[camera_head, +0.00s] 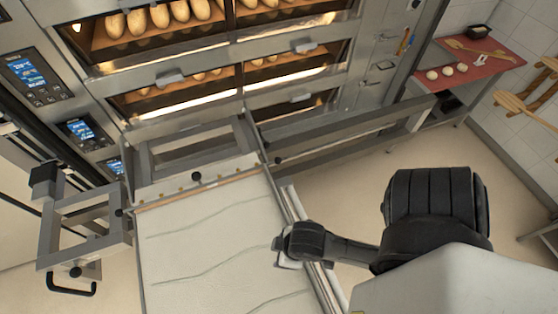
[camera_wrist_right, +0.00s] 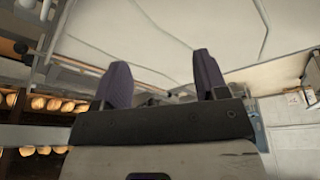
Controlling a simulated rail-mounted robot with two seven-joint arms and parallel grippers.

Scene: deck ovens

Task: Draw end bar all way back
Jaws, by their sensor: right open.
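The loader's white cloth bed (camera_head: 215,245) lies below the ovens, with faint wavy lines on it. A thin brown bar (camera_head: 232,179) with small brass-coloured dots crosses its oven-side end; I take this to be the end bar. A black knob (camera_head: 196,177) sits near the middle of that end. My right gripper (camera_head: 284,252) is at the bed's right side rail, well short of the bar. In the right wrist view the gripper (camera_wrist_right: 160,65) has two dark fingers apart, with nothing visible between them and the white cloth beyond. My left gripper is not in view.
Deck ovens with loaves (camera_head: 160,17) stand behind the bed. A grey side frame with a black handle (camera_head: 72,288) is at left. A long grey rail (camera_head: 340,150) lies at right. A red-topped table (camera_head: 480,65) stands far right.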

